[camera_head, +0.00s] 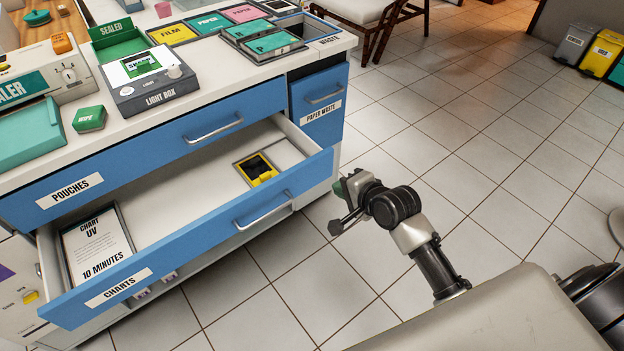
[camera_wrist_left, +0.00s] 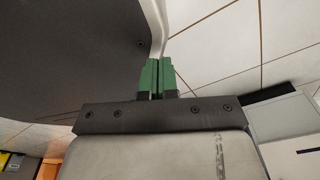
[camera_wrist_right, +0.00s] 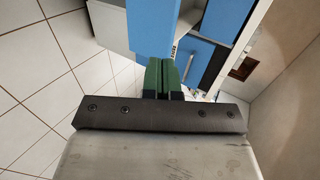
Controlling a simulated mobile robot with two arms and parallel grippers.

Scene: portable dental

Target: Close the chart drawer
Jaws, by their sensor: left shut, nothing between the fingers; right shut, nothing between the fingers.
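The chart drawer (camera_head: 205,247), labelled CHARTS, is pulled out of the white cabinet, with its blue front and metal handle (camera_head: 263,211) facing me. Inside lie a card reading CHART UV 10 MINUTES (camera_head: 96,243) at the left and a yellow and black item (camera_head: 257,168) in a frame at the right. My right gripper (camera_head: 341,188) is shut and empty, just right of the drawer front's right end and apart from it; it also shows in the right wrist view (camera_wrist_right: 162,76). My left gripper (camera_wrist_left: 160,76) is shut and empty in the left wrist view, outside the head view.
The blue POUCHES drawer (camera_head: 150,150) above is shut, as is the PAPER WASTE front (camera_head: 320,105). The countertop holds a light box (camera_head: 150,85), a sealer (camera_head: 45,80) and several labelled trays. Tiled floor (camera_head: 480,150) to the right is clear; bins stand far right.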

